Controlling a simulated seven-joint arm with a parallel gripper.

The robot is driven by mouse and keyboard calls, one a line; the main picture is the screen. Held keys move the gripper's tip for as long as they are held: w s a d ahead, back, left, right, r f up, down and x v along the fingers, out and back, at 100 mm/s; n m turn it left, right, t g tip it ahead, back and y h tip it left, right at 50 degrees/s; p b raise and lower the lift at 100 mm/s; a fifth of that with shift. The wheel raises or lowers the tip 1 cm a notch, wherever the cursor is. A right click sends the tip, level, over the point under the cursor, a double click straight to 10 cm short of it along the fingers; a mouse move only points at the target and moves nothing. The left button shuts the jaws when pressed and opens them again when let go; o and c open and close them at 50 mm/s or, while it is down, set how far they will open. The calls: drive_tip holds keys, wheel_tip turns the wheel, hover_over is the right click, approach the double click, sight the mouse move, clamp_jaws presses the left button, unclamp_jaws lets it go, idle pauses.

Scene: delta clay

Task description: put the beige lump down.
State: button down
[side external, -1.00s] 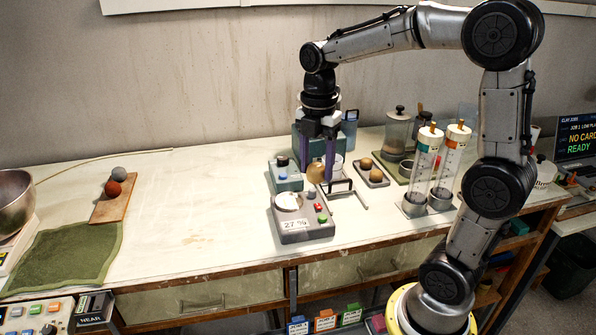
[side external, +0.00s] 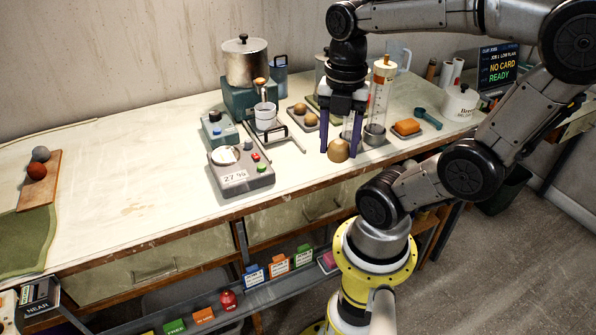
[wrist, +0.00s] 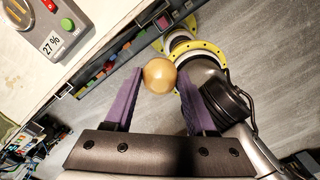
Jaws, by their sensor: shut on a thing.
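The beige lump (side external: 338,151) is a small, rounded, tan piece in the side view. My gripper (side external: 341,145) points down, and its purple fingers are shut on the lump near the bench's front edge. In the wrist view the lump (wrist: 159,75) sits between the fingertips (wrist: 160,80), seen against the floor and my base. I cannot tell whether its underside touches the bench top (side external: 130,170).
A grey device reading 27 % (side external: 240,172) stands to the left. A small tray (side external: 294,108) with beige pieces is behind. The bench's left middle is clear.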

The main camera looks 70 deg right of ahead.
drive_tip(key=shift+s+m, duration=0.3)
drive_tip(key=shift+s, duration=0.15)
drive_tip(key=shift+d, duration=0.15)
drive_tip(key=w+d+f, duration=0.2)
drive_tip(key=w+f, duration=0.1)
drive_tip(key=w+d+f, duration=0.3)
drive_tip(key=w, duration=0.1)
drive_tip(key=w+d+f, duration=0.2)
drive_tip(key=w+f, duration=0.1)
drive_tip(key=w, duration=0.1)
drive_tip(key=shift+d+f, duration=0.1)
drive_tip(key=shift+d, duration=0.05)
drive_tip(key=shift+w+d+f, duration=0.1)
drive_tip(key=shift+w+f, duration=0.05)
drive_tip(key=shift+f, duration=0.8)
drive_tip(key=shift+w+d+f, duration=0.1)
drive_tip(key=shift+w+f, duration=0.05)
drive_tip(key=shift+f, duration=0.75)
drive_tip(key=shift+c, duration=1.1)
unclamp_jaws()
drive_tip(key=shift+f, duration=0.15)
